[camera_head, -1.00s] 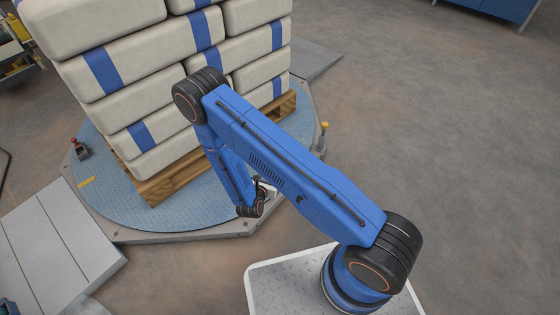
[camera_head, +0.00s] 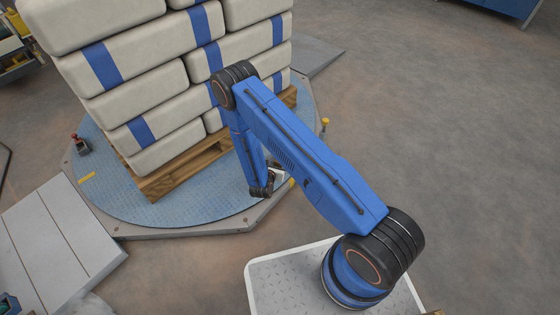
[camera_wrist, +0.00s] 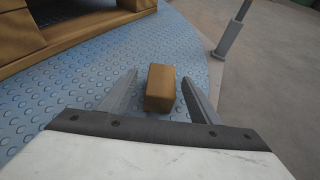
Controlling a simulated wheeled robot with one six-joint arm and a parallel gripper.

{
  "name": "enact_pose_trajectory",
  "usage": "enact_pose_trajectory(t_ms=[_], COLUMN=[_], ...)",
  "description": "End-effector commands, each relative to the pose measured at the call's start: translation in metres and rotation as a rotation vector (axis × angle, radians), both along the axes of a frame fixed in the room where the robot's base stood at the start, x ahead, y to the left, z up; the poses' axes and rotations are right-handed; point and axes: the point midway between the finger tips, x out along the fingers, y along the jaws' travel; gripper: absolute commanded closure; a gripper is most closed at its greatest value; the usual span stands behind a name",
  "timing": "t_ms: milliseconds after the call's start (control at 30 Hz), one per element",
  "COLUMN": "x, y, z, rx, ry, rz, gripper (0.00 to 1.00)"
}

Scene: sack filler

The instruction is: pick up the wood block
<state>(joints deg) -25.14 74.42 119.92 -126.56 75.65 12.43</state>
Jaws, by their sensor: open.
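The wood block (camera_wrist: 160,88) is a small brown block lying on the blue studded turntable plate (camera_wrist: 58,92) in the wrist view. My gripper (camera_wrist: 162,92) is open, with one finger on each side of the block and visible gaps between them. I cannot tell how high the fingertips are above the plate. In the head view my gripper is mostly hidden behind my blue arm, and the block cannot be made out there.
A wooden pallet (camera_head: 180,172) stacked with cream sacks (camera_head: 150,95) stands on the round plate, left of my arm. A post (camera_wrist: 232,32) rises at the plate's right edge in the wrist view. Grey floor (camera_head: 430,130) lies clear to the right.

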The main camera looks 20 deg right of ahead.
Motion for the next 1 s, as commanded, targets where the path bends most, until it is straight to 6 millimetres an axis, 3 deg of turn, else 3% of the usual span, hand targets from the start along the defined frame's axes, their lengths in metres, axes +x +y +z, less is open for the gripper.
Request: enact_pose_trajectory(t_ms=[267,600,833,1000], x=[0.010,0.041,0.042,0.042], y=[-0.007,-0.028,-0.029,-0.029], z=[-0.006,-0.024,-0.025,-0.025], rx=[0.001,0.000,0.000,0.000], ry=[0.000,-0.001,0.000,0.000], rz=[0.000,-0.001,0.000,0.000], gripper=[0.43,0.43,0.43,0.81])
